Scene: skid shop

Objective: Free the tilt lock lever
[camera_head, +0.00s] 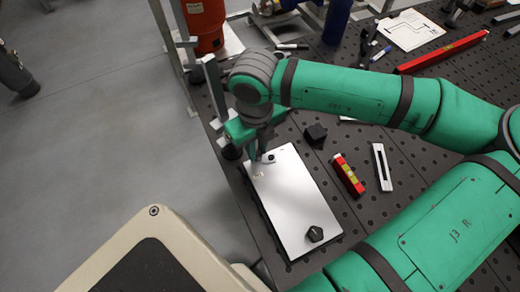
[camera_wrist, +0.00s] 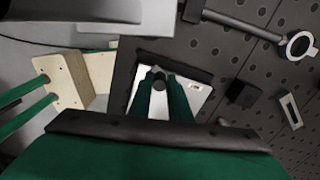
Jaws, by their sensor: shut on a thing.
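A flat silver-white plate (camera_head: 290,200) lies at the left edge of the dark perforated table, with a black faceted knob (camera_head: 315,233) near its front end. My gripper (camera_head: 264,156) reaches down to the plate's far left corner. It is shut on a small part with a dark tip there, apparently the tilt lock lever (camera_head: 270,157). In the wrist view my two green fingers (camera_wrist: 158,78) close around a dark round piece (camera_wrist: 158,85) over the white plate (camera_wrist: 202,87). The fingers hide most of the lever, so its angle cannot be told.
To the plate's right are a black block (camera_head: 315,133), a small red level (camera_head: 348,175) and a slotted silver bar (camera_head: 382,167). A long red level (camera_head: 445,52) and a paper sheet (camera_head: 410,30) lie farther back. A red cylinder (camera_head: 205,22) stands behind my gripper.

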